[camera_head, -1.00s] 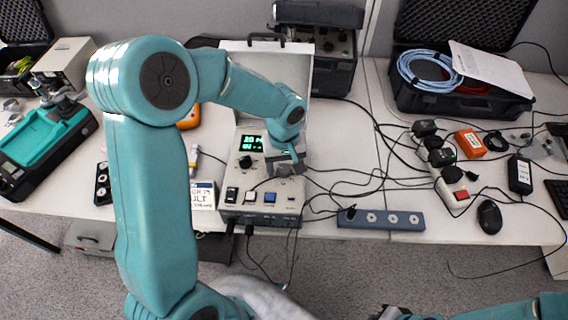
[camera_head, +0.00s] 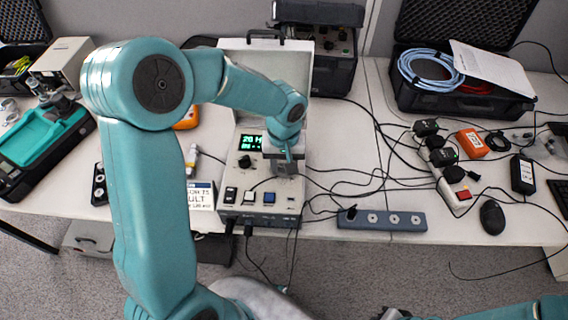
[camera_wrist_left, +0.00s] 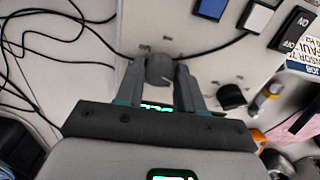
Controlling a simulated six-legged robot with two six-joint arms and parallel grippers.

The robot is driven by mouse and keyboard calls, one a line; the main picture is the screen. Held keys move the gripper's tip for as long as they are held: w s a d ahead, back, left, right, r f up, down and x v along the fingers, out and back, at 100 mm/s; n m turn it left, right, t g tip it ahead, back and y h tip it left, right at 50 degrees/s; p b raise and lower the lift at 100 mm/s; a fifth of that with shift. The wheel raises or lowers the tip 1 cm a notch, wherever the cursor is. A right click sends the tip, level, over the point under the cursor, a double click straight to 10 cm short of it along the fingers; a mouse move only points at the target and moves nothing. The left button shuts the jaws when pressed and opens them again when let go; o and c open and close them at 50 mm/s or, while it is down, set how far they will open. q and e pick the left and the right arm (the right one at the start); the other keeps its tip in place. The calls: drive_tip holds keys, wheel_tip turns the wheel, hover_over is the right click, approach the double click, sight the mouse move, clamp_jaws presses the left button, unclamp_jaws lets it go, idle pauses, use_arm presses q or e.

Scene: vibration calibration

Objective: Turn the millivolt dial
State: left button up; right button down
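The calibration unit (camera_head: 228,209) stands open on the table, with a lit green display (camera_head: 251,142), a black knob (camera_head: 245,161) and several switches. In the left wrist view a round grey dial (camera_wrist_left: 160,69) sits between the fingertips of my left gripper (camera_wrist_left: 159,72), which appear to touch it on both sides. The black knob (camera_wrist_left: 230,96) stands apart to the right. In the head view my left gripper (camera_head: 286,169) is low over the panel's right part and hides that dial. I cannot read its label. Only a dark bit of my right gripper (camera_head: 394,313) shows at the bottom edge.
A grey socket strip (camera_head: 382,219) lies right of the unit, with black cables between. A white power strip (camera_head: 455,190), an orange box (camera_head: 472,143) and a mouse (camera_head: 492,217) are further right. A lettered card (camera_head: 201,195) stands left of the unit.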

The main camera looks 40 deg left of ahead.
use_arm(q)
drive_tip(key=o, duration=0.4)
wheel_tip(320, 180, up, 16)
drive_tip(key=shift+r+p, duration=0.25)
drive_tip(key=shift+p, duration=0.2)
idle(0.4)
